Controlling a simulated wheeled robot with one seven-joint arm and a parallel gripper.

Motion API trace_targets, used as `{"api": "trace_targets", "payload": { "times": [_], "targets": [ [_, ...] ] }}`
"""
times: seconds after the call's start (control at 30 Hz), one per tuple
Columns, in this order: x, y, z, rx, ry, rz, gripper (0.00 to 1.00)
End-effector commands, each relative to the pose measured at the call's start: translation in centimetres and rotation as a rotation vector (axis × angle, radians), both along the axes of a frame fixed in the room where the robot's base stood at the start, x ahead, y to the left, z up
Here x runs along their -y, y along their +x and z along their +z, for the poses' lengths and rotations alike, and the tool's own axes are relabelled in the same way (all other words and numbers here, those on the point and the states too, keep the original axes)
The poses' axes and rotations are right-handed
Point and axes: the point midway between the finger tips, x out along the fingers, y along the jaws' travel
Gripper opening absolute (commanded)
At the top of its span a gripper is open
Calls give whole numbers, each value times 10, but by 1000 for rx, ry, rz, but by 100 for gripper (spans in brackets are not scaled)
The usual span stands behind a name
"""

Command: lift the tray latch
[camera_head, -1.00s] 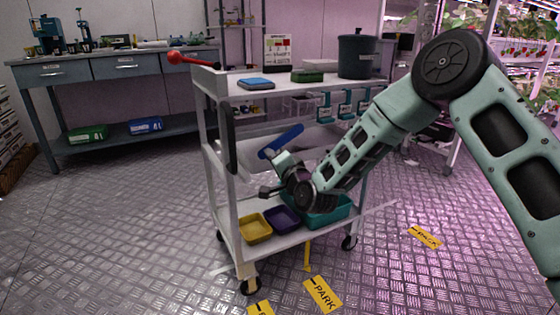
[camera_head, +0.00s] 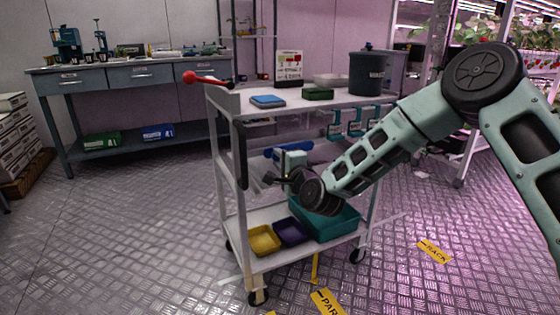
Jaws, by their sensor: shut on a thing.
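The white cart (camera_head: 282,243) stands in the middle of the view. My gripper (camera_head: 271,180) is at the middle level of the cart, inside its left side, with dark fingers pointing left. It is shut on a small part there, which I take to be the tray latch; the latch is too small and too dark to make out. A blue bar (camera_head: 293,149) sits level just above my wrist; whether it belongs to the gripper or the cart I cannot tell. The middle tray is mostly hidden behind my arm.
On the bottom shelf are a yellow bin (camera_head: 263,240), a purple bin (camera_head: 292,232) and a teal bin (camera_head: 330,222), below my wrist. A red-knobbed lever (camera_head: 205,78) sticks out at top left. A dark pot (camera_head: 366,74) stands on top. Floor left of the cart is clear.

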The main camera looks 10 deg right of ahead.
Motion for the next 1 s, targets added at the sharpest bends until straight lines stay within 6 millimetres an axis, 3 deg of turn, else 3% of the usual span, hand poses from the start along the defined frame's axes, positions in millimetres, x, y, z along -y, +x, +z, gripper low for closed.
{"api": "trace_targets", "payload": {
  "times": [0.27, 0.3, 0.37, 0.73, 0.87, 1.0],
  "targets": [
    [0, 0, 2, 3, 2, 0, 0],
    [0, 0, 2, 3, 2, 0, 36],
    [0, 0, 2, 3, 2, 0, 46],
    [2, -5, 1, 1, 0, 0, 46],
    [8, -23, 2, 0, 0, 0, 46],
    [17, -53, 3, -1, 0, 1, 46]
  ]
}}
